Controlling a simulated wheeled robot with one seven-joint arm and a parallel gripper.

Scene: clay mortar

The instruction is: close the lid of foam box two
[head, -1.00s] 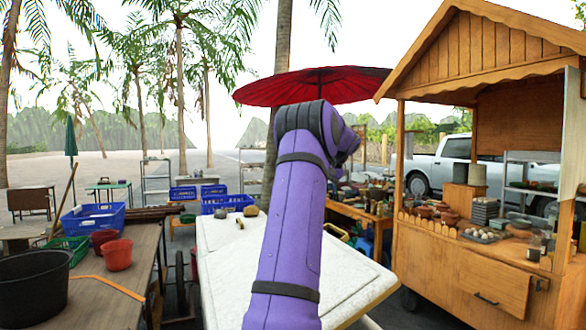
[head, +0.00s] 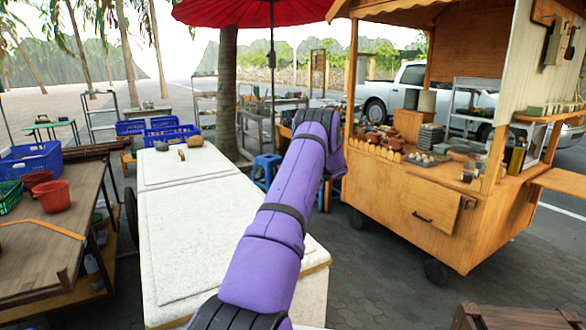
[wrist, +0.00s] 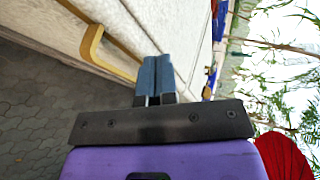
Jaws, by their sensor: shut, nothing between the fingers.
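A large white foam box (head: 190,240) stands left of my arm in the head view. Its top is flat, with a seam between a nearer and a farther section; I cannot tell which is foam box two. Its pale side also fills the upper left of the wrist view (wrist: 150,25), with a tan handle (wrist: 91,43) on it. My gripper (wrist: 155,62) is shut and empty in the wrist view, pointing toward the box side, seemingly apart from it. In the head view my purple arm hides the gripper.
A wooden table (head: 50,232) with red pots (head: 53,195) stands left of the box. A wooden stall cart (head: 440,205) stands at the right. A blue stool (head: 266,168) is behind the box. Paved floor between box and cart looks clear.

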